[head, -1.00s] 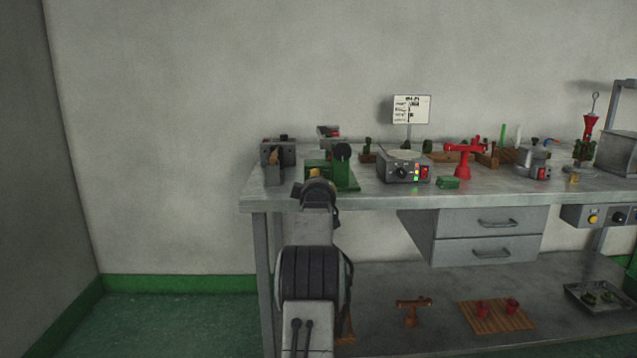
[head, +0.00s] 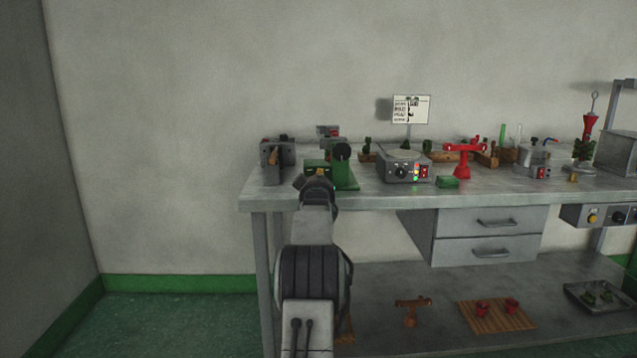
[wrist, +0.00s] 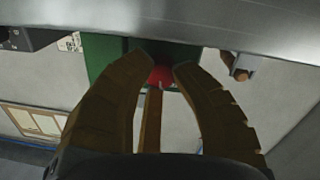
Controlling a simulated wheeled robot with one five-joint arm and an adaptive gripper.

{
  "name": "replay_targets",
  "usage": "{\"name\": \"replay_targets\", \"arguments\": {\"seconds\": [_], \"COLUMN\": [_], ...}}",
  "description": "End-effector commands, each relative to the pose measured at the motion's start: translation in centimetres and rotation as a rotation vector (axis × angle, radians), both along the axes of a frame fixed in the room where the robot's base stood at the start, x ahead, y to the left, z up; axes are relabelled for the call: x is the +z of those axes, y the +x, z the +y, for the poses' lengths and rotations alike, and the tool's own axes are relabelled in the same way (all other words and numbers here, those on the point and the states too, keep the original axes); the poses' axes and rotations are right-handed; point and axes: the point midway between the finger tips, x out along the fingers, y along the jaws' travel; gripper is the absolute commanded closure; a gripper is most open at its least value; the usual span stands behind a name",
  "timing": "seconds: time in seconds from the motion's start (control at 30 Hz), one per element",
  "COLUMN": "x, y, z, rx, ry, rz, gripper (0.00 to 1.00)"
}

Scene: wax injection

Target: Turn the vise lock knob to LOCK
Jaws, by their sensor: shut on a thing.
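The green vise (head: 346,175) stands near the left front of the workbench, with a dark round disc on its top. My gripper (head: 318,180) reaches it from the front, and my arm hides part of the vise's near side. In the wrist view a red knob (wrist: 161,75) with a small white mark sits on the vise's green face (wrist: 101,56). No LOCK lettering can be read, so I cannot tell the knob's setting.
The workbench (head: 420,195) has its front edge just under my gripper. A grey device (head: 276,160) stands close on the left, and a grey box with lit buttons (head: 403,167) stands on the right. A red stand (head: 463,160) is farther right.

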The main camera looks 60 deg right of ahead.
Motion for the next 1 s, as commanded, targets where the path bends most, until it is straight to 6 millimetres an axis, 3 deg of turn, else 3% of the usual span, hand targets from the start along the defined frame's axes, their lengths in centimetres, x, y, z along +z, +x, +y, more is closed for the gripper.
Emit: {"name": "replay_targets", "arguments": {"seconds": [0.33,0.83,0.87,1.0], "x": [0.46,0.58,0.59,0.51], "y": [0.24,0.3,0.31,0.28], "z": [0.16,0.2,0.2,0.18], "rx": [0.0,0.001,0.001,0.001], "ry": [0.063,0.071,0.071,0.072], "rz": [-0.117,-0.135,-0.135,-0.134], "gripper": [1.0,1.0,0.74,0.62]}}
